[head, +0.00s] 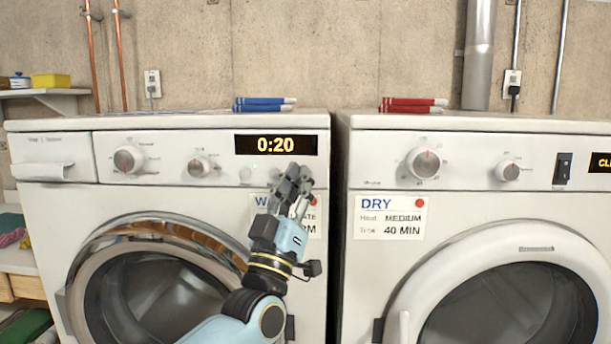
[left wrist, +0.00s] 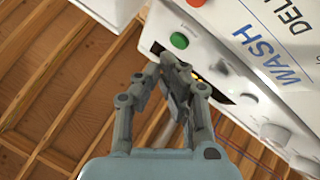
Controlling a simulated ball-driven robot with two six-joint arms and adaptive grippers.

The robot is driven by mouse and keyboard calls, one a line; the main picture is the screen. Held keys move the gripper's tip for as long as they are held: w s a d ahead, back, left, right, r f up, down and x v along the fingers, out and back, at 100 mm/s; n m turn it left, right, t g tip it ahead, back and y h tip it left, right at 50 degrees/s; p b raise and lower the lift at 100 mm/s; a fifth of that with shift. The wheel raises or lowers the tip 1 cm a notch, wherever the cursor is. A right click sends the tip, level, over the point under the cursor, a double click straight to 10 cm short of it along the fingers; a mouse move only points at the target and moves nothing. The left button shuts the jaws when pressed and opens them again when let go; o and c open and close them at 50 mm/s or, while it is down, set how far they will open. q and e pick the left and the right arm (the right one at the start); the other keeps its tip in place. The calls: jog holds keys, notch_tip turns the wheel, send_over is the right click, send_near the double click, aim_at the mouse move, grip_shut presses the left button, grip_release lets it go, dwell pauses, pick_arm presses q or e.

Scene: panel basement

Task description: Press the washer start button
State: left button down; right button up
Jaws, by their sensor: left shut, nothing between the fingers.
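The washer (head: 58,200) stands at the left, its lit display (head: 276,145) reading 0:20. My left gripper (head: 297,180) is shut and empty, raised in front of the right end of the washer's control panel, below the display. It hides that part of the panel and some of the WASH label (head: 262,203). In the left wrist view, a green round button (left wrist: 180,40) shows on the washer front, just beyond and above the closed fingertips (left wrist: 170,62). I see a gap in the picture between fingers and button; contact cannot be confirmed. My right gripper is out of view.
The dryer (head: 365,270) stands to the right across a narrow dark gap, with a DRY label (head: 389,231). Blue items (head: 264,104) and red items (head: 412,105) lie on the machine tops. Washer knobs (head: 128,159) are left of my gripper.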

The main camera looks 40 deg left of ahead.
pick_arm(q)
jog(key=shift+w, duration=0.1)
dwell(0.4)
jog(key=shift+w+a, duration=0.25)
